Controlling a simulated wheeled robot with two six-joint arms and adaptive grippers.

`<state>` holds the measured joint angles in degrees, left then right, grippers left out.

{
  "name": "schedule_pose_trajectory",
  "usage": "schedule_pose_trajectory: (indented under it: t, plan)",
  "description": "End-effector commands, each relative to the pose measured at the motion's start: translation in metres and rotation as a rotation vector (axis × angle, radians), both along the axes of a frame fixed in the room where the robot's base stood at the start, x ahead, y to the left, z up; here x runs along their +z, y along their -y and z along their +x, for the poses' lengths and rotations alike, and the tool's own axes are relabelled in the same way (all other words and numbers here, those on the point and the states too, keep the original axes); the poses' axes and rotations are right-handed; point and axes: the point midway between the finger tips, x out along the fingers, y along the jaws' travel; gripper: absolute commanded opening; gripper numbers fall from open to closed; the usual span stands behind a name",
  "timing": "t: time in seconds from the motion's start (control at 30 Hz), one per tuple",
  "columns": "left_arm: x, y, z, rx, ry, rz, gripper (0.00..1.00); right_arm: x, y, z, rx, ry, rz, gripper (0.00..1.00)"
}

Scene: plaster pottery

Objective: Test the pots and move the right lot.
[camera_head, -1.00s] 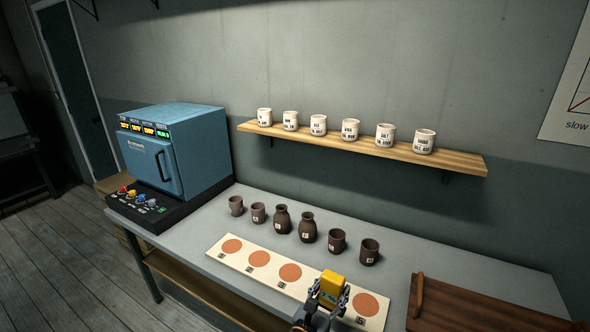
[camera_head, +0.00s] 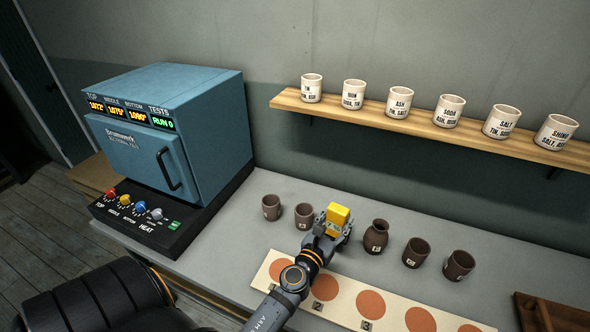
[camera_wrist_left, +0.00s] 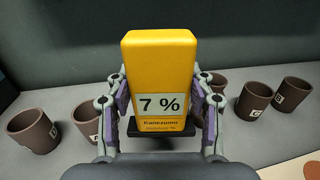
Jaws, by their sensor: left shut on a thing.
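My left gripper (camera_head: 332,228) is shut on a yellow meter (camera_head: 337,215), held upright among the row of brown pots. In the left wrist view the meter (camera_wrist_left: 160,70) reads "7 %" between the fingers. The pot behind the gripper is hidden there. I cannot tell whether the meter touches a pot. My right gripper is out of view.
A pale board (camera_head: 345,300) with orange discs lies before the pots, partly behind my left arm. A blue kiln (camera_head: 165,145) showing RUN 0 stands left. A wall shelf (camera_head: 390,121) holds several labelled white jars. A brown wooden tray (camera_head: 550,315) is at lower right.

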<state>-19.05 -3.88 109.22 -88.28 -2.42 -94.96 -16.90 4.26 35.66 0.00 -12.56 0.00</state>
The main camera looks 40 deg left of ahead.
Motion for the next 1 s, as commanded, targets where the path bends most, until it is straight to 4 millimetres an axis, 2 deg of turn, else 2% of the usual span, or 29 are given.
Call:
schedule_pose_trajectory:
  t: [0.03, 0.2, 0.3, 0.4, 0.57, 0.73, 1.0]
  plan:
    - [0.009, -0.017, 0.012, 0.029, 0.004, 0.008, 0.09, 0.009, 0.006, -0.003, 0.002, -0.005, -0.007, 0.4]
    - [0.02, -0.088, 0.043, 0.168, 0.0, 0.01, 0.09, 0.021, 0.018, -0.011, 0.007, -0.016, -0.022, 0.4]
    - [0.028, -0.123, 0.054, 0.24, 0.0, 0.01, 0.09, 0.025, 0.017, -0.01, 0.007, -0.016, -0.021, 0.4]
    - [0.032, -0.145, 0.06, 0.286, 0.0, 0.009, 0.09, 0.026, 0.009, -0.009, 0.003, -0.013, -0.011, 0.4]
    - [0.033, -0.154, 0.062, 0.306, 0.0, 0.007, 0.09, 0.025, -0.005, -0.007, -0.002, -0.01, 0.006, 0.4]
    - [0.027, -0.153, 0.061, 0.305, 0.0, 0.007, 0.09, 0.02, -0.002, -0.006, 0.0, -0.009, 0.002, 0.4]
    - [-0.001, -0.153, 0.061, 0.304, 0.0, 0.007, 0.09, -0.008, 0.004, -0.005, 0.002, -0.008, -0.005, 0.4]
